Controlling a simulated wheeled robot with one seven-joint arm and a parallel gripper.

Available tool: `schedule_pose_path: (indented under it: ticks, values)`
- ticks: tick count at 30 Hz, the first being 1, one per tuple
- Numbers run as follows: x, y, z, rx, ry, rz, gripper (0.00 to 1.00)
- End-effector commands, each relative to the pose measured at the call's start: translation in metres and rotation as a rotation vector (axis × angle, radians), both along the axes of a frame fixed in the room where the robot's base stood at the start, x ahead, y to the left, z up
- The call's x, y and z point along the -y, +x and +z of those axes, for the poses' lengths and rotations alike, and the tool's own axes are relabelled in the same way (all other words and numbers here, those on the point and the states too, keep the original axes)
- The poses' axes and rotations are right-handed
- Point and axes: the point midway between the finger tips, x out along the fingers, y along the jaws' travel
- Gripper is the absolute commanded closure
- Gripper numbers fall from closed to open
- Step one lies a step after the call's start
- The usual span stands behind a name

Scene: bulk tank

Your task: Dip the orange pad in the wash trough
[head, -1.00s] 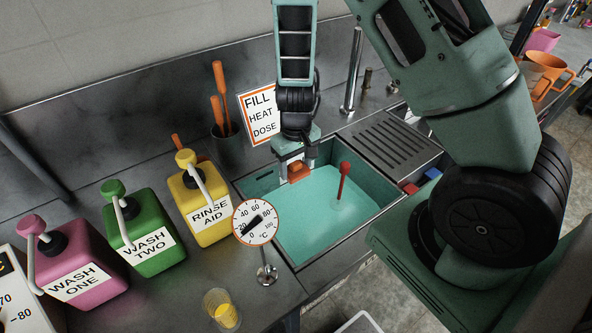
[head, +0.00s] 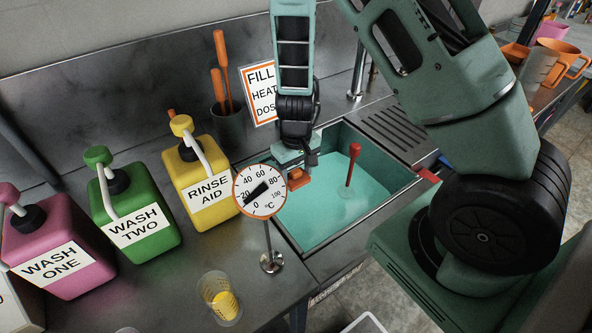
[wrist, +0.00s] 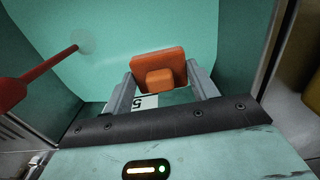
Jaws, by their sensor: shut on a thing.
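The orange pad (head: 299,179) is held in my gripper (head: 295,170), over the left part of the wash trough (head: 392,192). In the wrist view the pad (wrist: 158,62) sits with its block between the two fingers of my gripper (wrist: 160,82). Turquoise liquid (head: 330,205) fills the trough, and it also lies behind the pad in the wrist view (wrist: 120,30). I cannot tell whether the pad touches the liquid. The dial partly covers the near left corner of the trough.
A red-handled rod (head: 351,165) stands in the liquid right of the pad. A dial thermometer (head: 260,192) stands at the trough's left edge. Pink, green and yellow (head: 197,180) pump bottles stand left. A ribbed drainboard (head: 398,130) lies behind right.

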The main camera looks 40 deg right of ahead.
Motion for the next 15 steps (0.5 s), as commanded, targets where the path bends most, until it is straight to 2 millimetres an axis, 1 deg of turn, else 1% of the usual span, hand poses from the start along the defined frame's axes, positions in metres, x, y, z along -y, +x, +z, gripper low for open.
schedule_pose_path:
  ticks: [1,15]
  values:
    - [0.0,0.0,-0.012,0.0,0.0,0.0,0.65]
    - [0.0,0.0,-0.065,0.0,0.0,0.0,0.65]
